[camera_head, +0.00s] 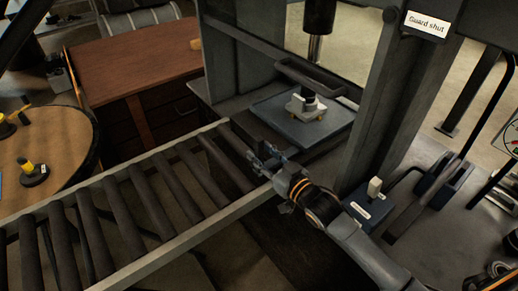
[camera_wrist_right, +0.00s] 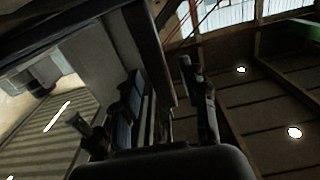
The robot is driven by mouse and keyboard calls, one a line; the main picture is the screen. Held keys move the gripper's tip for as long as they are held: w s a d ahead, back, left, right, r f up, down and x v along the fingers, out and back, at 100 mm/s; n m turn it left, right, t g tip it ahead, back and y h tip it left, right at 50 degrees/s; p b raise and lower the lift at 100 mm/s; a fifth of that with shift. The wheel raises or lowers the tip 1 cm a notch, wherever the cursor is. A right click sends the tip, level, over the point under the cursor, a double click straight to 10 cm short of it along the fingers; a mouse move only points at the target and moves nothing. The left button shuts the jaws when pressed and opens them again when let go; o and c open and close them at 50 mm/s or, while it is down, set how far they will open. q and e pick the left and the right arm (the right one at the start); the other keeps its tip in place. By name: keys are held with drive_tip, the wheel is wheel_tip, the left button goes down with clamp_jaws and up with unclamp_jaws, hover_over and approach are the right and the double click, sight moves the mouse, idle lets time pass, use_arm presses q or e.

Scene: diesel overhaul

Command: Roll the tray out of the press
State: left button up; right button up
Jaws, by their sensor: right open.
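The tray (camera_head: 277,117) is a flat blue-grey plate inside the press (camera_head: 378,95). A pale block with a dark and white part (camera_head: 306,103) stands on it, under the press ram (camera_head: 319,20). My right gripper (camera_head: 268,158) is in front of the tray's near edge, over the press end of the roller track. It appears apart from the tray. In the right wrist view its fingers (camera_wrist_right: 140,105) are spread, and I see nothing clearly held between them. My left gripper is not in view.
The roller track (camera_head: 140,205) runs from the press to the lower left, with bare rollers. A "Guard shut" sign (camera_head: 427,24) is on the press post. A box with a pale lever (camera_head: 374,188) stands right of my right arm. A wooden desk (camera_head: 130,60) and round table (camera_head: 55,150) are at left.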

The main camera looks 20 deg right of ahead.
drive_tip(key=shift+x, duration=0.85)
drive_tip(key=shift+c, duration=0.5)
clamp_jaws()
drive_tip(key=shift+a, duration=0.1)
